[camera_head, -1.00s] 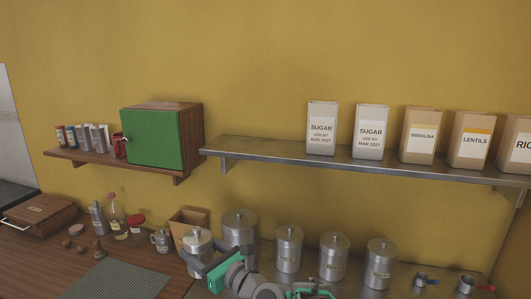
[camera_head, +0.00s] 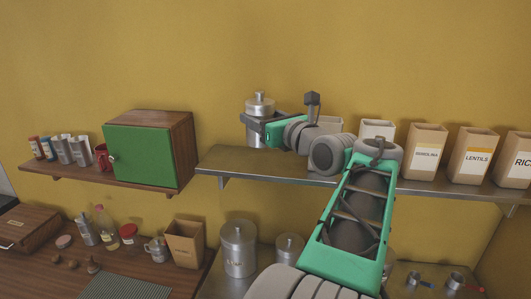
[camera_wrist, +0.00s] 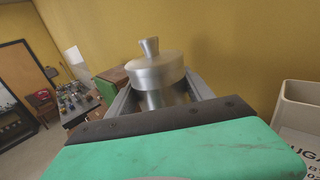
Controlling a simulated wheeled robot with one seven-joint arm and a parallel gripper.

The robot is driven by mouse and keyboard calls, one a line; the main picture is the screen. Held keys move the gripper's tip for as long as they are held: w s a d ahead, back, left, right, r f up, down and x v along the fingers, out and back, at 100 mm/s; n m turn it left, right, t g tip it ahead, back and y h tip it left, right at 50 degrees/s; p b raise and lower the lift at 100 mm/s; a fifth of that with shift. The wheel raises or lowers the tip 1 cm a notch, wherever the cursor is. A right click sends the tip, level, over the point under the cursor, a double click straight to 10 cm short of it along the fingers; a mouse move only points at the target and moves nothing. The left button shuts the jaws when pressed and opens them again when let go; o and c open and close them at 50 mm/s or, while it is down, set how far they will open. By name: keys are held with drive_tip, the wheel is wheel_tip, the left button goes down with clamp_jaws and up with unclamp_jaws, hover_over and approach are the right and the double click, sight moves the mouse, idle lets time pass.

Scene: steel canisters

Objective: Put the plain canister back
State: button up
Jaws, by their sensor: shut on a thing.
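The plain canister (camera_head: 260,104) is a steel cylinder with a knobbed lid, and no label shows on its visible side. My gripper (camera_head: 256,121) is shut around its body, below the lid, and holds it upright at the left part of the steel shelf (camera_head: 237,165). I cannot tell whether its base touches the shelf. In the wrist view the canister (camera_wrist: 158,76) sits between the two fingers (camera_wrist: 162,101), its lid and knob above them. Its lower part is hidden there. Labelled steel canisters (camera_head: 238,252) stand on the counter below.
Paper bags, including semolina (camera_head: 422,152) and lentils (camera_head: 470,156), stand along the shelf to the right. My arm partly hides the sugar bags (camera_head: 376,129). A green-doored cabinet (camera_head: 140,155) stands on the wooden shelf at left. The steel shelf's left end is bare.

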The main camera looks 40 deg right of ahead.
drive_tip(key=w+d+f, duration=0.1)
drive_tip(key=d+f, duration=0.1)
drive_tip(key=f, duration=0.1)
drive_tip(key=w+d+f, duration=0.1)
drive_tip(key=w+f, duration=0.1)
drive_tip(key=f, duration=0.1)
drive_tip(key=w+d+f, duration=0.1)
drive_tip(key=d+f, duration=0.1)
drive_tip(key=f, duration=0.1)
drive_tip(key=shift+w+d+f+b, duration=0.1)
drive_tip(key=shift+w+d+b, duration=0.2)
drive_tip(key=shift+w+d, duration=0.05)
drive_tip(key=shift+f, duration=0.35)
drive_tip(key=shift+a, duration=0.1)
drive_tip(key=o, duration=1.6)
drive_tip(key=shift+f, duration=0.15)
drive_tip(key=shift+o, duration=0.2)
